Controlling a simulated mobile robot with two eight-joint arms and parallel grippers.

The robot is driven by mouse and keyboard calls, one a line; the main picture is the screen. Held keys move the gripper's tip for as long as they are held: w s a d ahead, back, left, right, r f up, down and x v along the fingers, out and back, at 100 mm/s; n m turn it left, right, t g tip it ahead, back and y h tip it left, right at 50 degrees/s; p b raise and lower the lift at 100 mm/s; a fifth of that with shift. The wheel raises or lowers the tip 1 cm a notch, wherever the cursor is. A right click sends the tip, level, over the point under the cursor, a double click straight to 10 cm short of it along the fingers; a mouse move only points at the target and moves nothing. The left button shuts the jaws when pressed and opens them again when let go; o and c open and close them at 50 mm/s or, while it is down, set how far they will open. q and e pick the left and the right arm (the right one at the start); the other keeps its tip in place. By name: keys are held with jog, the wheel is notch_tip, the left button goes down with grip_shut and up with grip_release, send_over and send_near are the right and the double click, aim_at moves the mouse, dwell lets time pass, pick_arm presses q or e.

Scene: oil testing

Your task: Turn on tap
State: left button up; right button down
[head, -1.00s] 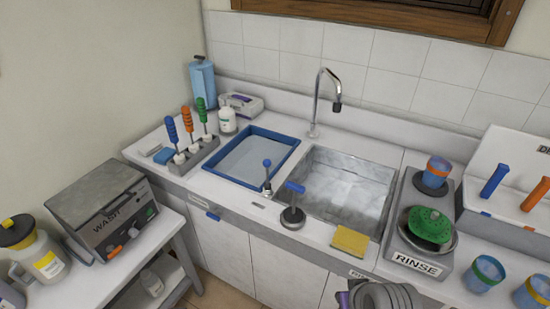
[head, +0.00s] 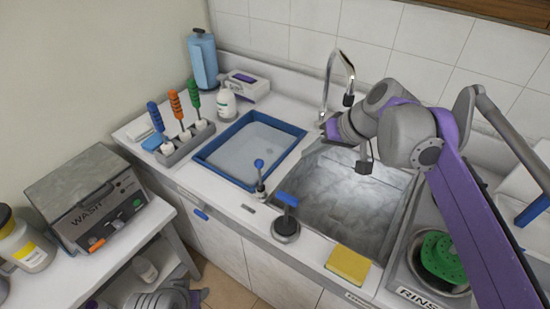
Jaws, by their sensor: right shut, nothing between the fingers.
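The silver tap (head: 327,85) stands at the back of the sink (head: 352,205), with its curved spout ending over the basin. My right arm reaches in from the right across the sink. My right gripper (head: 331,127) is shut and empty, close to the foot of the tap. I cannot tell whether it touches the tap. The lower part of the tap is partly hidden by the gripper. No water stream is visible from the spout. Grey and purple parts of my left arm show at the bottom left, but I cannot make out its gripper.
A blue-rimmed tray (head: 207,161) lies left of the sink. A yellow sponge (head: 348,264) lies near the front edge. A green strainer (head: 440,258) sits at the right.

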send_near(260, 175)
jog(key=w+f, duration=0.3)
jog(key=shift+a+r, duration=0.2)
jog(key=shift+a, duration=0.25)
dwell(0.5)
